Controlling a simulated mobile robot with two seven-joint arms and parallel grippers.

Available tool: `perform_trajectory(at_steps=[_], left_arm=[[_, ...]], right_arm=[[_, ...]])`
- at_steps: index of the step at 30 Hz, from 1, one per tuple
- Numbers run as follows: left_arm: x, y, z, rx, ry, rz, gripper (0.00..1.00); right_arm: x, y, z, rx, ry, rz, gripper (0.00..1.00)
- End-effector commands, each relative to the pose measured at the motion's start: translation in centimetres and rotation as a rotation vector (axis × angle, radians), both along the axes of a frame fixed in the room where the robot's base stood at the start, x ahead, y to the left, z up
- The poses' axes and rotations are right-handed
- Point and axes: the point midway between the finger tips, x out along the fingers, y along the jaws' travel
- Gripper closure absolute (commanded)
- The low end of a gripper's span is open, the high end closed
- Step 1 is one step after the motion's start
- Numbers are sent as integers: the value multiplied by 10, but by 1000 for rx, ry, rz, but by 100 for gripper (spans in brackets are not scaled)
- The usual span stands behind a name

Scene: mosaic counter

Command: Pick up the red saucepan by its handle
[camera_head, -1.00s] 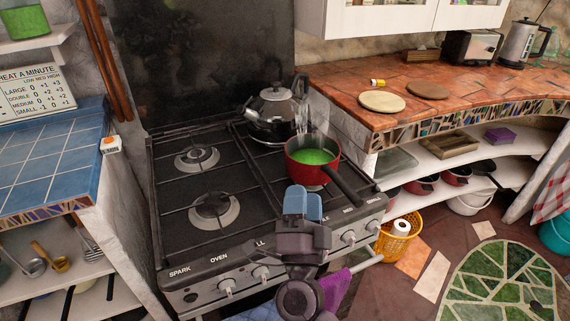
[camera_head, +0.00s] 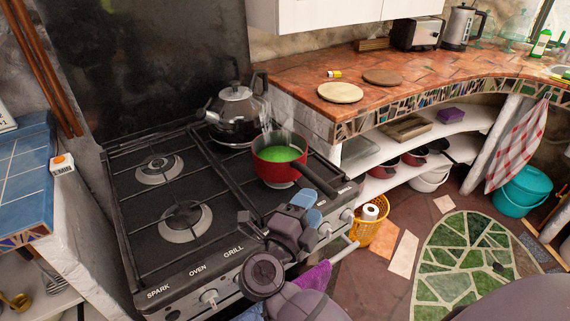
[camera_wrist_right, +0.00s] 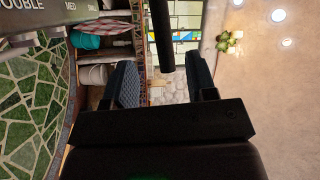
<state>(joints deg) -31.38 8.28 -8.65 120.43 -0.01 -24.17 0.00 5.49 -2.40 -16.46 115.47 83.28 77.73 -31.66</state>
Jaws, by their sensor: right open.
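The red saucepan (camera_head: 278,168) stands upright on the right front burner of the stove and holds something bright green. Its dark handle (camera_head: 318,180) points toward the front right, over the stove's front edge. My right gripper (camera_head: 306,205) has blue fingertips and is just in front of the handle's end. In the right wrist view a dark bar, apparently the handle (camera_wrist_right: 161,36), lies ahead of and between the two fingers of the gripper (camera_wrist_right: 163,75). My left gripper is not in view.
A black-and-steel kettle (camera_head: 236,112) stands behind the saucepan. The stove's knobs (camera_head: 208,298) and towel rail lie below my right gripper. A tiled counter (camera_head: 300,85) and shelves of pots are at the right. The left burners (camera_head: 185,220) are bare.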

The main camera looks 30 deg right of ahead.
Motion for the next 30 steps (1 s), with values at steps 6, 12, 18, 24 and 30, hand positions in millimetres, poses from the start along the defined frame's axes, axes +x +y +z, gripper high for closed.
perform_trajectory(at_steps=[6,12,18,24,30], left_arm=[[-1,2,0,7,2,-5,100],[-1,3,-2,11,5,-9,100],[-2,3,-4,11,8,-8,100],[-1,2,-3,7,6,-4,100],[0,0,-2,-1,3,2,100]], right_arm=[[7,-13,2,0,-1,1,48],[17,-32,7,-5,-3,1,48],[28,-53,10,-3,-1,1,48],[31,-58,11,-1,0,0,48],[31,-58,11,-1,0,1,59]])
